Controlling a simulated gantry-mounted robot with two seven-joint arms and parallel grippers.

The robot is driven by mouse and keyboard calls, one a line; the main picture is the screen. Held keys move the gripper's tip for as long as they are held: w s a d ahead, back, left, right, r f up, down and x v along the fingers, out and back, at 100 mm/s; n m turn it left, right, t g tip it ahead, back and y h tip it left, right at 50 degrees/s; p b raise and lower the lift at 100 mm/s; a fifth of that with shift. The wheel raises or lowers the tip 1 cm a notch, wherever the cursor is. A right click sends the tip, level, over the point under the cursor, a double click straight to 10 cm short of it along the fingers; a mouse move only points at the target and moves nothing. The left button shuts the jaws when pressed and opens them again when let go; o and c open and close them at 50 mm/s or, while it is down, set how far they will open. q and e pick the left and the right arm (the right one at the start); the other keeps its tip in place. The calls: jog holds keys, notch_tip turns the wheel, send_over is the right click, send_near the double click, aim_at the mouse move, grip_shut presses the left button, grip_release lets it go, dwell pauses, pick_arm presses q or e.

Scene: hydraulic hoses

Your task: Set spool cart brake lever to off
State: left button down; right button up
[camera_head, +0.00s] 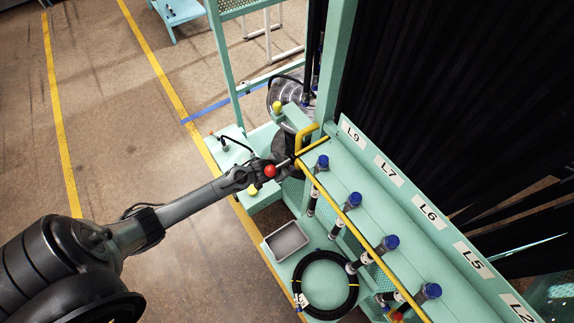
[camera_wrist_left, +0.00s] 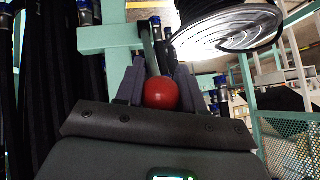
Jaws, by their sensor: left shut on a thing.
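The brake lever ends in a red ball knob (camera_head: 270,171). The same knob shows large in the left wrist view (camera_wrist_left: 160,92), with the dark lever bar (camera_wrist_left: 151,48) running away from it. My left gripper (camera_head: 266,171) is at the lever, shut on it, with the knob between its grey fingers (camera_wrist_left: 157,80). The spool cart appears to be the teal frame (camera_head: 230,150) around the gripper. A silver-flanged spool (camera_head: 287,92) sits behind; its flange (camera_wrist_left: 228,30) fills the upper right of the wrist view. The brake's off mark cannot be made out. My right gripper is out of view.
A teal rack with labels such as L9 (camera_head: 352,131) and blue-capped hose ends (camera_head: 354,199) stands close on the right. A yellow rail (camera_head: 345,215) runs along it. A grey tray (camera_head: 286,241) and a coiled black hose (camera_head: 300,292) lie below. Floor at left is clear.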

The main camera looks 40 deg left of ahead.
pick_arm(q)
jog(key=shift+w+r, duration=0.15)
jog(key=c, duration=0.7)
grip_release()
jog(key=shift+w, duration=0.15)
jog(key=shift+s, duration=0.2)
jog(key=v, duration=1)
jog(key=shift+s+r+p, duration=0.2)
jog(key=shift+s+p, duration=0.05)
jog(key=shift+p, duration=0.15)
jog(key=shift+c, duration=0.4)
